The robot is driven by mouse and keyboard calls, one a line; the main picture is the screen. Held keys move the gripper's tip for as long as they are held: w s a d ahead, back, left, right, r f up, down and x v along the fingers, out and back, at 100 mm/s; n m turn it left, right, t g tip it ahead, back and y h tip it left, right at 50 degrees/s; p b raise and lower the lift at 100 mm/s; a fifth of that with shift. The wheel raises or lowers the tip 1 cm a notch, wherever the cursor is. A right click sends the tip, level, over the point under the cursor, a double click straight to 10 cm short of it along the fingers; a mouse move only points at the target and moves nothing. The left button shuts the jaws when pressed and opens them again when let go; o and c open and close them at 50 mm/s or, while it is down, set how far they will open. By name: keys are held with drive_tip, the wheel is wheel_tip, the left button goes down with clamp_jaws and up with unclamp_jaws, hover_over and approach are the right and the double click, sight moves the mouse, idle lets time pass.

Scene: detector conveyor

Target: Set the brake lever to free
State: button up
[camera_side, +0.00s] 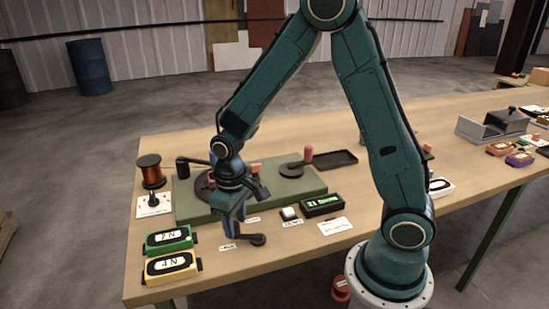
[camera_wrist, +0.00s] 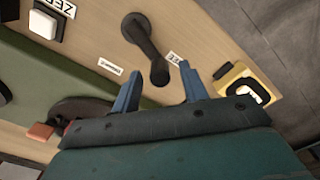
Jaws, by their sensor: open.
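The brake lever is a dark arm with a round pivot and a rounded knob, lying low over the wooden table. In the wrist view the lever (camera_wrist: 147,42) reaches from its pivot to its knob, which lies between my fingertips. In the side view the lever (camera_side: 257,239) shows its pivot end right of my fingers, which hide part of the rest. My gripper (camera_wrist: 159,68) is open, pointing down, a finger on each side of the knob; it also shows in the side view (camera_side: 234,229). Two small labels (camera_wrist: 175,58) (camera_wrist: 110,67) flank the knob end; their words are unclear.
A green base (camera_side: 290,176) with a dark disc stands behind the lever. A white button (camera_side: 289,213) and a lit display box (camera_side: 321,205) sit right of it. Green (camera_side: 168,240) and yellow (camera_side: 171,267) boxes stand left, near the table edge.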

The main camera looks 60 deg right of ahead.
sight(235, 224)
wheel_tip(235, 224, up, 12)
idle(0.6)
drive_tip(key=s+d+r+t, duration=0.1)
drive_tip(key=s+r, duration=0.3)
drive_tip(key=s, duration=0.4)
drive_tip(key=s+r+t, duration=0.4)
drive_tip(key=s+r, duration=0.1)
drive_tip(key=s, duration=0.4)
drive_tip(key=shift+d+m+t, duration=0.3)
drive_tip(key=shift+d, duration=0.05)
idle(0.6)
